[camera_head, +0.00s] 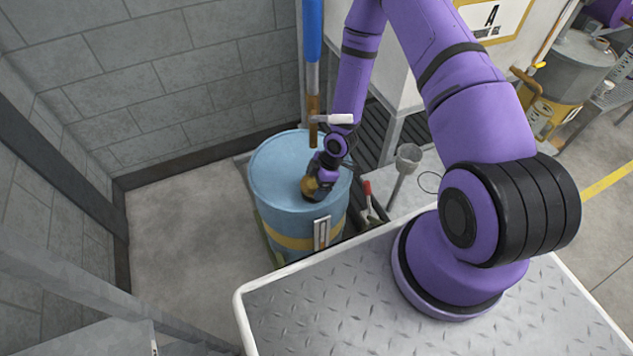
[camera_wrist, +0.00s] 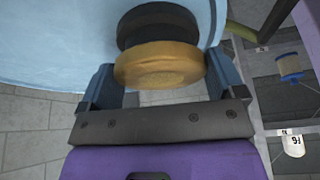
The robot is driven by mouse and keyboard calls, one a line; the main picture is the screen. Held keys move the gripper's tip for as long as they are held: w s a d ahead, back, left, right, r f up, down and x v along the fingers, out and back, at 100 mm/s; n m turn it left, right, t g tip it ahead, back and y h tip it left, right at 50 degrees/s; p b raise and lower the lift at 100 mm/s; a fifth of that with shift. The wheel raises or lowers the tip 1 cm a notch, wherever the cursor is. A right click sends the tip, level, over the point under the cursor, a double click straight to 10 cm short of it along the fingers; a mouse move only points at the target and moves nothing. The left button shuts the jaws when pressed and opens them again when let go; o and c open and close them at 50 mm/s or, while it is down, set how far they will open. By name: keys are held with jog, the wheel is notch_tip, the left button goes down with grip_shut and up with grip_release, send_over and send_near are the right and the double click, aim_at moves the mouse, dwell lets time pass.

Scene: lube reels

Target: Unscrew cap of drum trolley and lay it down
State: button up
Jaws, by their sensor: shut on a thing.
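The blue drum (camera_head: 275,175) with a yellow band stands at the wall, left of the white cabinet. The brass-coloured cap (camera_head: 310,187) is at the drum top's front edge; in the wrist view the cap (camera_wrist: 160,65) sits between my fingers, beside a black ring (camera_wrist: 155,22) on the blue drum (camera_wrist: 50,40). My gripper (camera_head: 314,182) reaches down to the drum top; it also shows in the wrist view (camera_wrist: 160,82) and is shut on the cap. I cannot tell whether the cap is still threaded. The trolley under the drum is mostly hidden.
A pipe with a blue upper part (camera_head: 313,50) rises from the drum close to my wrist. A grey funnel (camera_head: 408,158) and a red-handled tool (camera_head: 368,195) are to the right. The floor (camera_head: 180,225) left of the drum is clear.

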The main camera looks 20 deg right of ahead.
jog(key=n+g, duration=0.1)
jog(key=n, duration=0.3)
jog(key=shift+w+g, duration=0.2)
jog(key=shift+g, duration=0.2)
jog(key=shift+n, duration=0.3)
jog(key=n+g, duration=0.1)
jog(key=n, duration=0.1)
jog(key=n+h, duration=0.1)
jog(key=n, duration=0.2)
jog(key=shift+w+a+g, duration=0.1)
jog(key=shift+g, duration=0.3)
jog(key=n, duration=0.2)
jog(key=n+g+h, duration=0.1)
jog(key=n, duration=0.2)
jog(key=shift+a+f+h, duration=0.1)
jog(key=shift+h, duration=0.2)
